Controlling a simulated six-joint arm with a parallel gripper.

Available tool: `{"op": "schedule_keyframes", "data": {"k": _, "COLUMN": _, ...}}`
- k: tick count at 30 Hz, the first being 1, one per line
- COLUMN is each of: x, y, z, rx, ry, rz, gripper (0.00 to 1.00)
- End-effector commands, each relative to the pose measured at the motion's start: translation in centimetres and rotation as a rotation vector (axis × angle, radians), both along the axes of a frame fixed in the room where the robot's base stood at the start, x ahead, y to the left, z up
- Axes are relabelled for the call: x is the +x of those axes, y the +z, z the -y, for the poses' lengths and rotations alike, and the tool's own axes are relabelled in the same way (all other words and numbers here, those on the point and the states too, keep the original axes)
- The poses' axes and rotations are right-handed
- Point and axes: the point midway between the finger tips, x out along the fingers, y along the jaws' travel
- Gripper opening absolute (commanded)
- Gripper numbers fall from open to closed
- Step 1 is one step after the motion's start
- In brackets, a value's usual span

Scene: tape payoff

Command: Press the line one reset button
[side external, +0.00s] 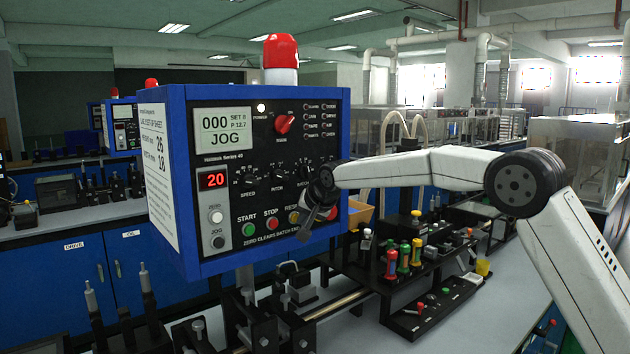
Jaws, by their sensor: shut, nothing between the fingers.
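A blue control box (190,262) with a black front panel stands at the left centre. Its lower row has a green START button (249,230), a red STOP button (271,224) and a button labelled RESET (293,217), which looks yellowish and is partly covered by my gripper. My gripper (306,226) is in front of the panel's lower right, its fingers closed together and pointing down-left, just right of the RESET button. I cannot tell whether it touches the panel. A line number on the box is not readable.
The panel also carries a display reading JOG (224,130), a red selector knob (285,123) and several black dials. A red beacon (280,52) tops the box. Below, the bench holds black fixtures and a rack with coloured spools (404,258). More boxes stand behind at left.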

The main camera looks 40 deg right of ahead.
Motion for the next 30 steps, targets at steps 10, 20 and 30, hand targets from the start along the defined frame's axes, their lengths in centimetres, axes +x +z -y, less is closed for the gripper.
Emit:
{"op": "schedule_keyframes", "data": {"k": 10, "x": -0.2, "y": 0.0, "z": 0.0, "rx": 0.000, "ry": 0.000, "rz": -0.001, "gripper": 0.00}}
{"op": "schedule_keyframes", "data": {"k": 20, "x": -2.1, "y": 0.0, "z": 0.0, "rx": 0.000, "ry": 0.000, "rz": -0.001, "gripper": 0.00}}
{"op": "schedule_keyframes", "data": {"k": 30, "x": -4.5, "y": 0.0, "z": 0.0, "rx": -0.001, "ry": -0.001, "rz": -0.002, "gripper": 0.00}}
